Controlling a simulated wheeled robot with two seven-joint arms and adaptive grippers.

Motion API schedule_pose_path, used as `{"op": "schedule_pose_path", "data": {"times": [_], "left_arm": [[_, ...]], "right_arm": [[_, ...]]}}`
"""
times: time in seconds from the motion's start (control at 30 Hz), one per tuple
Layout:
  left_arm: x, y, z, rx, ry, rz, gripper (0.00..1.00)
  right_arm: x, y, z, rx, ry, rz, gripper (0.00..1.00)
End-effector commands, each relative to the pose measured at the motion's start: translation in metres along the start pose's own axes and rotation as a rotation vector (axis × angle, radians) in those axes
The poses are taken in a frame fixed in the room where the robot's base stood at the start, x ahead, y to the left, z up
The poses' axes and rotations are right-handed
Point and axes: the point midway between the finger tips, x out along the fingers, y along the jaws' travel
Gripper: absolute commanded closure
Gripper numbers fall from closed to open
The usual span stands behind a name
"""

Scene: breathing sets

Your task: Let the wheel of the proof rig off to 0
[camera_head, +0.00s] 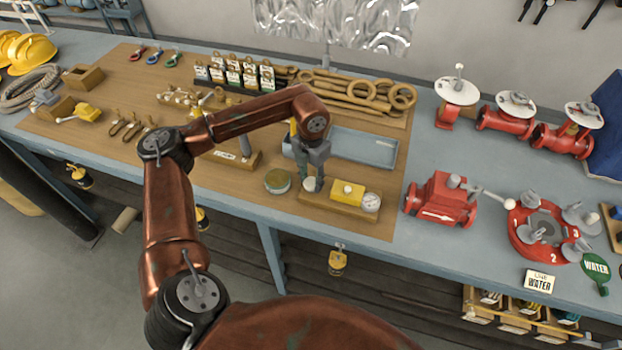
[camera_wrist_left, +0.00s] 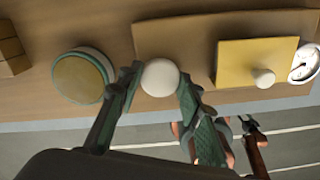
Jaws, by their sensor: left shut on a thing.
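The proof rig is a wooden base (camera_head: 340,209) at the front of the bench, with a yellow block (camera_head: 347,193), a round white gauge (camera_head: 371,202) and a pale round wheel (camera_head: 309,185). In the left wrist view the wheel (camera_wrist_left: 160,77) sits between the fingertips of my left gripper (camera_wrist_left: 157,84), which is shut on it. The yellow block (camera_wrist_left: 240,65) and gauge (camera_wrist_left: 305,64) lie to its right; the gauge's reading is too small to tell. In the head view my left gripper (camera_head: 314,184) points down at the wheel and partly hides it. My right gripper does not show.
A round green-rimmed tin (camera_head: 277,181) stands just left of the wheel. A grey tray (camera_head: 365,148) lies behind the rig. A red valve body (camera_head: 440,200) stands to the right, beyond a clear strip of bench. The bench's front edge is close.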

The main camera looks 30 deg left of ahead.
Motion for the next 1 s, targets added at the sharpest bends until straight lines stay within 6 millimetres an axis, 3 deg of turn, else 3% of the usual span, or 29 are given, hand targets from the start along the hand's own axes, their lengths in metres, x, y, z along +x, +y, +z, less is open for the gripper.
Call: {"op": "schedule_pose_path", "data": {"times": [0.63, 0.67, 0.9, 1.0], "left_arm": [[-0.0027, 0.0008, 0.0019, -0.048, -0.007, 0.0, 0.91], [-0.0027, 0.0008, 0.0018, -0.048, -0.007, 0.0, 0.65], [-0.0014, 0.0004, 0.0009, -0.046, -0.003, 0.0, 0.49], [-0.001, 0.0002, 0.0006, -0.046, -0.002, 0.0, 0.49]], "right_arm": [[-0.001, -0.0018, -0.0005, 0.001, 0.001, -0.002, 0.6], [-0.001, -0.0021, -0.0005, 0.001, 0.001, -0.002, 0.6], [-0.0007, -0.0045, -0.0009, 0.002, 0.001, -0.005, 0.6], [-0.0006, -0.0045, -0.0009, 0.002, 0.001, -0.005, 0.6]]}}
